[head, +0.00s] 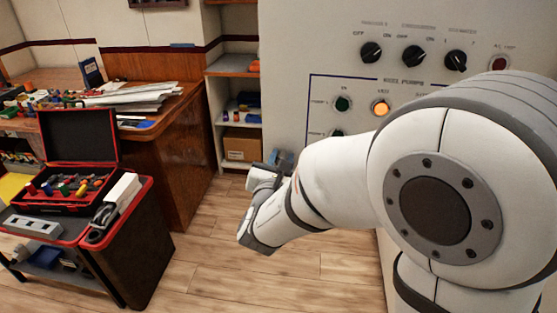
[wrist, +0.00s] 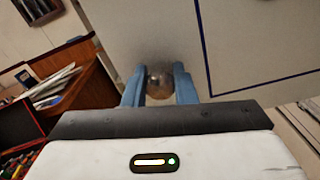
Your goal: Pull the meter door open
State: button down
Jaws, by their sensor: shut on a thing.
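My gripper (wrist: 160,88) shows its two blue fingers closed on a round, shiny metallic knob (wrist: 160,71) in front of a pale grey panel (wrist: 140,25). In the head view my gripper (head: 283,158) is at the lower left of the big grey cabinet (head: 290,50), mostly behind my white arm. The knob cannot be made out there. No outline of the meter door or its hinge is clear in either view, so I cannot tell how far it stands open.
The cabinet carries black rotary switches (head: 413,56), a green button (head: 343,103) and a lit amber lamp (head: 380,107). A cart with an open toolbox (head: 75,190) and a wooden desk (head: 180,130) stand left. Wooden floor (head: 215,260) between cart and cabinet is clear.

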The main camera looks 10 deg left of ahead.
jog(key=c, duration=1.4)
grip_release()
jog(key=shift+s+r, duration=0.15)
jog(key=shift+r, duration=0.05)
jog(key=shift+o, duration=1.2)
jog(key=shift+f, duration=0.1)
jog(key=s, duration=0.7)
jog(key=shift+s+a+b, duration=0.15)
jog(key=shift+s+b, duration=0.15)
jog(key=shift+s, duration=0.1)
